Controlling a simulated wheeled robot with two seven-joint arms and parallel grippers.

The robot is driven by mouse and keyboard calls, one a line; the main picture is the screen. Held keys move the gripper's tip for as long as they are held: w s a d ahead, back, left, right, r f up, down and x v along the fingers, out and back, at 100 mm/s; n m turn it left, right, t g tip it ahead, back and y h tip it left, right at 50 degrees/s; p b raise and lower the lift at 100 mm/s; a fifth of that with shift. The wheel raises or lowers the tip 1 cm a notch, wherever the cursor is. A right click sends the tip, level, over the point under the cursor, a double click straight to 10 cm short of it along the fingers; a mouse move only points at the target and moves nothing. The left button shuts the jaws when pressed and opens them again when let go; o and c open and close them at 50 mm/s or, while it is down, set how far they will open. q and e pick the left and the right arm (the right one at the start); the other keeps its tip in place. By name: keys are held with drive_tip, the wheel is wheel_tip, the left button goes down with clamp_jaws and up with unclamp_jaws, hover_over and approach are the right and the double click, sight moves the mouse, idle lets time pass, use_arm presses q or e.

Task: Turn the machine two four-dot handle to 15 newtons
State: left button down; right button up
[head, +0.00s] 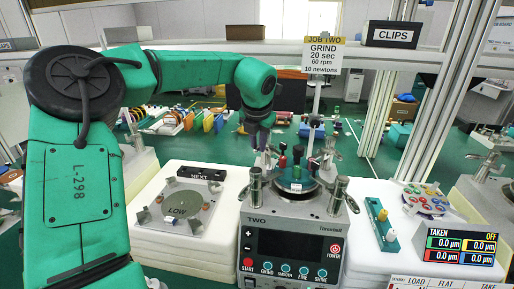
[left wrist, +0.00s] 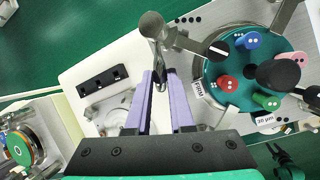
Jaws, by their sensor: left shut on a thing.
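Machine two (head: 290,215) stands at the middle right of the head view, with a round teal plate of coloured knobs (left wrist: 228,85) on top. In the left wrist view a metal handle (left wrist: 153,28) with a rounded end stands at the machine's corner, near a row of several black dots (left wrist: 187,19). I take it as the four-dot handle. My left gripper (left wrist: 160,78) has its purple fingers closed about the lower part of this metal piece; it shows in the head view (head: 262,150) above the machine's back left. No force reading is legible. My right gripper is out of view.
A sign (head: 323,55) reads job two, 10 newtons. More metal posts (head: 337,192) rise around the plate.

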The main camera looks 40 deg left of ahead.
use_arm(q)
drive_tip(key=shift+w+d+r+n, duration=0.1)
drive_tip(key=shift+w+d+n, duration=0.05)
drive_tip(key=shift+n, duration=0.25)
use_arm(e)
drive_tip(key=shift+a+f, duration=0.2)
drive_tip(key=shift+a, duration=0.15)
use_arm(q)
drive_tip(key=c, duration=0.8)
unclamp_jaws()
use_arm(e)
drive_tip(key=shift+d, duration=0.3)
use_arm(q)
drive_tip(key=b+v, duration=0.1)
drive_tip(key=v, duration=1.3)
drive_tip(key=shift+d+r, duration=0.2)
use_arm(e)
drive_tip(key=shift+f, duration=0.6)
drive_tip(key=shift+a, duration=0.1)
